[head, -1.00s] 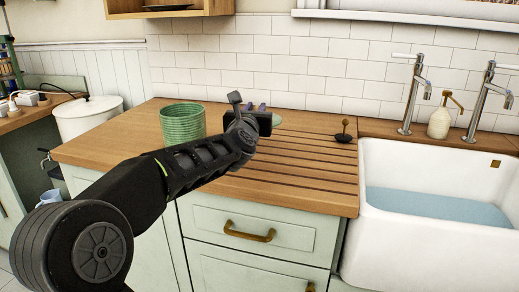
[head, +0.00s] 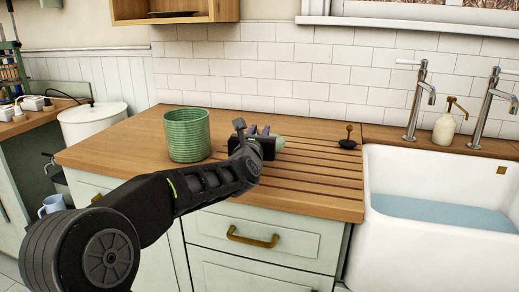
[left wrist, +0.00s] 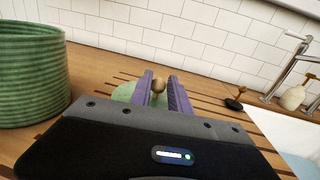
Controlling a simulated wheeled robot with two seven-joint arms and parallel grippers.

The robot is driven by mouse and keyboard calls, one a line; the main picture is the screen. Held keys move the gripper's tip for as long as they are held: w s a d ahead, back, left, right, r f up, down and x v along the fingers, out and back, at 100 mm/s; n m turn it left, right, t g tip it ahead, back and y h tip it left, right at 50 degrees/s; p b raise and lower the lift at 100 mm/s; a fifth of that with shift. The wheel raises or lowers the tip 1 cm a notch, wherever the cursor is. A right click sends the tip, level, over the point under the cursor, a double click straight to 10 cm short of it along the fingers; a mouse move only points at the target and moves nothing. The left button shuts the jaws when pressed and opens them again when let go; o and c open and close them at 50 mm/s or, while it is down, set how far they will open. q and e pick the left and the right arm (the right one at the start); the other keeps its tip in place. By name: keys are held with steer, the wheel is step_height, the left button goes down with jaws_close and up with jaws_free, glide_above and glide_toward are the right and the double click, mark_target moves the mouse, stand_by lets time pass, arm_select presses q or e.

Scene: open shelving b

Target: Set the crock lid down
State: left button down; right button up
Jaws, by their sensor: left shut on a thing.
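The green ribbed crock (head: 187,136) stands open-topped on the wooden counter, left of my left gripper; it also shows in the left wrist view (left wrist: 30,75). My left gripper (head: 266,132) is low over the grooved part of the counter, its purple fingers shut on the knob of the crock lid. The pale green lid (head: 279,142) shows just beyond the fingers. In the left wrist view the lid (left wrist: 124,92) and its round wooden knob (left wrist: 158,86) lie between the fingers (left wrist: 162,80). I cannot tell whether the lid touches the counter. My right gripper is out of view.
A dark plug-like piece with a brass knob (head: 348,140) sits on the counter to the right. Beyond it is the white sink (head: 440,180) with water and two taps (head: 415,105). The tiled wall (head: 290,75) closes the back. The counter's front grooves are clear.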

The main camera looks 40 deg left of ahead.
arm_select(q)
step_height(320, 180, down, 5)
steer(key=shift+r+b, duration=0.1)
steer(key=shift+b, duration=0.35)
steer(key=c, duration=1.2)
jaws_free()
steer(key=shift+c, duration=0.2)
steer(key=b+v, duration=0.1)
steer(key=v, duration=1)
steer(key=shift+s, duration=0.15)
steer(key=shift+s+d, duration=0.2)
steer(key=shift+s, duration=0.15)
